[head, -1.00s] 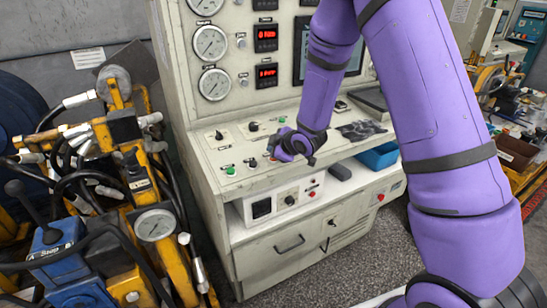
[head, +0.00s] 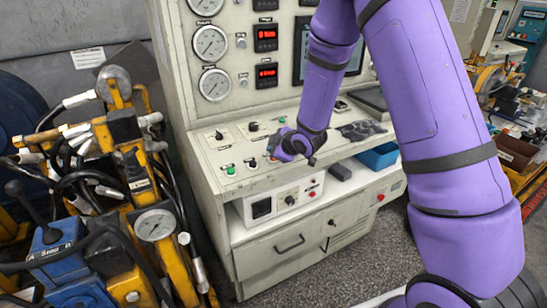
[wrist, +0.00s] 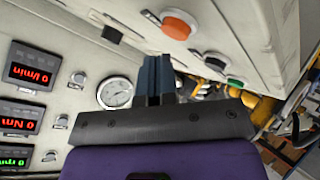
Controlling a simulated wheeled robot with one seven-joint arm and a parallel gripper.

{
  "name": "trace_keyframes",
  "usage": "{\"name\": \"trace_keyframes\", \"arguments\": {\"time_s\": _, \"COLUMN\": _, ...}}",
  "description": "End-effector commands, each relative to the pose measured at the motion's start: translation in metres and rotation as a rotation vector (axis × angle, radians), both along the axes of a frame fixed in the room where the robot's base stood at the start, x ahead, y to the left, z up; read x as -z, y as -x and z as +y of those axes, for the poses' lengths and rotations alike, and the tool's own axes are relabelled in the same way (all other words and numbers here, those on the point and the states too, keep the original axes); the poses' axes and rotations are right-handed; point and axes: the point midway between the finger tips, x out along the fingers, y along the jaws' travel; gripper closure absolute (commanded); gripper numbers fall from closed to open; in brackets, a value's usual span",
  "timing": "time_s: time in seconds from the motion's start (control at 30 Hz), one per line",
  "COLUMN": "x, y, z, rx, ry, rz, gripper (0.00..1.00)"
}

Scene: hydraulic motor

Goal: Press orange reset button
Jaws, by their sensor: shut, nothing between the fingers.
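The orange button (wrist: 180,24) is a round, domed button on the pale control panel, at the top of the wrist view. My gripper (wrist: 155,60) is shut and empty, with its dark bluish fingers side by side. In the wrist view, the fingertips lie a little below and left of the button, with a visible gap in the picture. In the head view, my gripper (head: 271,149) is low over the sloped panel of the console (head: 215,180). The button cannot be made out clearly there, as my purple wrist and gripper cover part of that area.
A green button (wrist: 233,84) and a dark button (wrist: 215,60) sit near the orange one. A black switch (wrist: 111,34) is on the other side. Gauges (head: 214,84) and red displays (head: 266,76) are on the upright panel. Yellow machinery (head: 150,190) with hoses stands left.

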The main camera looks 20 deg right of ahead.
Motion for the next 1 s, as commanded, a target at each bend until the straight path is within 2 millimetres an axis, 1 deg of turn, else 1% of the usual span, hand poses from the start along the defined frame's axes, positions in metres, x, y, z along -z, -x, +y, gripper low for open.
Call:
{"name": "trace_keyframes", "arguments": {"time_s": 0.37, "x": 0.0005, "y": 0.0000, "z": 0.0001, "rx": 0.000, "ry": 0.000, "rz": 0.000, "gripper": 1.00}}
{"name": "trace_keyframes", "arguments": {"time_s": 0.67, "x": 0.0084, "y": -0.0011, "z": 0.0002, "rx": -0.001, "ry": 0.000, "rz": 0.001, "gripper": 1.00}}
{"name": "trace_keyframes", "arguments": {"time_s": 1.0, "x": 0.0084, "y": -0.0012, "z": 0.0003, "rx": 0.000, "ry": 0.000, "rz": 0.000, "gripper": 1.00}}
